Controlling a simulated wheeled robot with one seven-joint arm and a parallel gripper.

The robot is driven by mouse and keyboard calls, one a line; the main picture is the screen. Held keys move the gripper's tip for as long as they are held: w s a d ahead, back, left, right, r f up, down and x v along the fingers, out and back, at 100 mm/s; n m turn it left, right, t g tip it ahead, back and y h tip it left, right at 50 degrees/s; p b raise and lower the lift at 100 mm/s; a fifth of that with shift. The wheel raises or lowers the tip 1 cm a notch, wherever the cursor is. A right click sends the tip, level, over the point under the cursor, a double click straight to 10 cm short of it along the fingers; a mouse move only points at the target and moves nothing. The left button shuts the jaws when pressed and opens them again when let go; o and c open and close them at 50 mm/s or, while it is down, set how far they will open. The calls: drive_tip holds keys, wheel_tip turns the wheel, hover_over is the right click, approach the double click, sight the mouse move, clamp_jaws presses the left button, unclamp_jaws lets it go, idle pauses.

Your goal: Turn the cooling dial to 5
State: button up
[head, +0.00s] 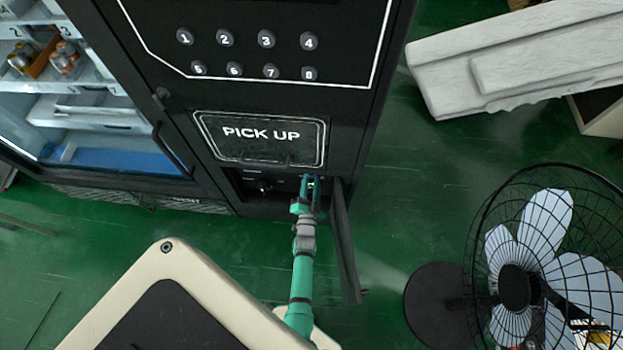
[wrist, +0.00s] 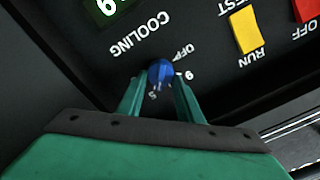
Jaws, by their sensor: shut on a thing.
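The cooling dial (wrist: 161,73) is a small blue knob on the black control panel, seen upside down in the wrist view. My gripper (wrist: 160,95) is shut on this dial, one green finger on each side. The label COOLING (wrist: 140,37) and an OFF mark show beside it, with numbers around the knob partly hidden by the fingers. A green display (wrist: 112,8) is cut off at the top edge and shows part of a digit. In the head view my gripper (head: 310,188) reaches into the low opening under the PICK UP flap, and the dial is hard to make out.
A yellow RUN/TEST switch (wrist: 245,33) and a red OFF switch (wrist: 304,10) sit on the same panel. An open dark door (head: 345,240) stands just right of my arm. A standing fan (head: 515,285) is at right, and the green floor between is clear.

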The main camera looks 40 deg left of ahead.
drive_tip(key=shift+d+f+m, duration=0.1)
drive_tip(key=shift+m, duration=0.8)
drive_tip(key=shift+w, duration=0.1)
drive_tip(key=o, duration=1)
drive_tip(key=shift+o, duration=0.2)
drive_tip(key=v, duration=1.1)
